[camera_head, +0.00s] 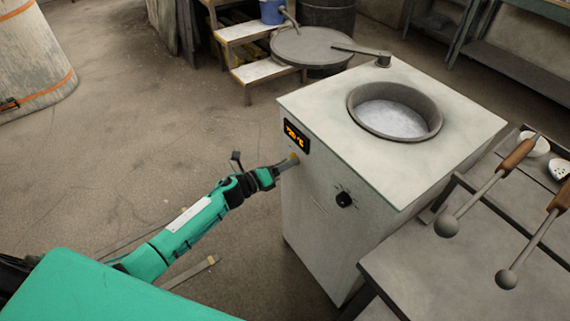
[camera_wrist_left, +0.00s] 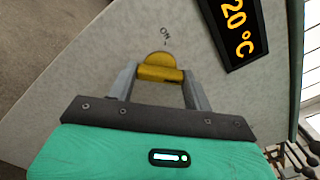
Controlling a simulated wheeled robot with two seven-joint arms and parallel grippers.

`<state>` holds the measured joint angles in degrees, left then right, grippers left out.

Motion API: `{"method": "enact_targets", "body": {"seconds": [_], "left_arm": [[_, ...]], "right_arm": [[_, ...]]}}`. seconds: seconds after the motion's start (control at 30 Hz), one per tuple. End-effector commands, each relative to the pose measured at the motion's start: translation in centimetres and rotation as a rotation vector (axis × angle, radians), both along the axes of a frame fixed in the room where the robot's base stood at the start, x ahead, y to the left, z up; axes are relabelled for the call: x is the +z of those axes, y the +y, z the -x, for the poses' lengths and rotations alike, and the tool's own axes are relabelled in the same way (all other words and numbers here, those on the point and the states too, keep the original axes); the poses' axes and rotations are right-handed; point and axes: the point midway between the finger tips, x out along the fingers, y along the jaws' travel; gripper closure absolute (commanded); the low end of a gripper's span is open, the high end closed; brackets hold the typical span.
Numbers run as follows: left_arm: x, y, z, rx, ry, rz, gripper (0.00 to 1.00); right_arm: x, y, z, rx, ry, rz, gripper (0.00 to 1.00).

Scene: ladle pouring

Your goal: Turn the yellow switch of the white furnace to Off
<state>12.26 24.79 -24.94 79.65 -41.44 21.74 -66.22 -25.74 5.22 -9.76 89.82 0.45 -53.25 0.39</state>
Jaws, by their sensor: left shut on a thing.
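The white furnace (camera_head: 385,130) stands at the centre right in the head view, with a round opening of grey molten-looking material on top. Its yellow switch (camera_wrist_left: 160,68) is on the front panel, below the orange display (camera_wrist_left: 236,28). An "ON" mark shows just above the switch in the left wrist view. My left gripper (camera_wrist_left: 158,82) is at the panel, its two fingers shut on either side of the switch's yellow grip. In the head view the left gripper (camera_head: 287,164) hides most of the switch. My right gripper is not in view.
A black knob (camera_head: 344,199) is on the same panel, right of the switch. A grey table (camera_head: 440,285) with two wooden-handled ladles (camera_head: 487,195) adjoins the furnace on the right. Wooden steps (camera_head: 245,70) stand behind. The floor to the left is mostly clear.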

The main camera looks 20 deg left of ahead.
Motion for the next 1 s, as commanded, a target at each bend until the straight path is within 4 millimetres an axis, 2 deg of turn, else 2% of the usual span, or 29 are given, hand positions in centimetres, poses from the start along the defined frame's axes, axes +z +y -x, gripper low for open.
{"method": "enact_targets", "body": {"seconds": [0.17, 0.37, 1.0], "left_arm": [[0.1, 0.1, 0.0, 0.001, 0.041, 0.052, 0.72], [0.1, 0.1, 0.0, 0.001, 0.129, 0.164, 0.72], [0.1, 0.1, 0.0, 0.003, 0.502, 0.641, 0.72]], "right_arm": [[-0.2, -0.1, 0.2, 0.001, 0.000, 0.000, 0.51], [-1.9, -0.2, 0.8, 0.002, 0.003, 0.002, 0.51], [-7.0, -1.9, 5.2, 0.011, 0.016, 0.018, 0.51]]}}
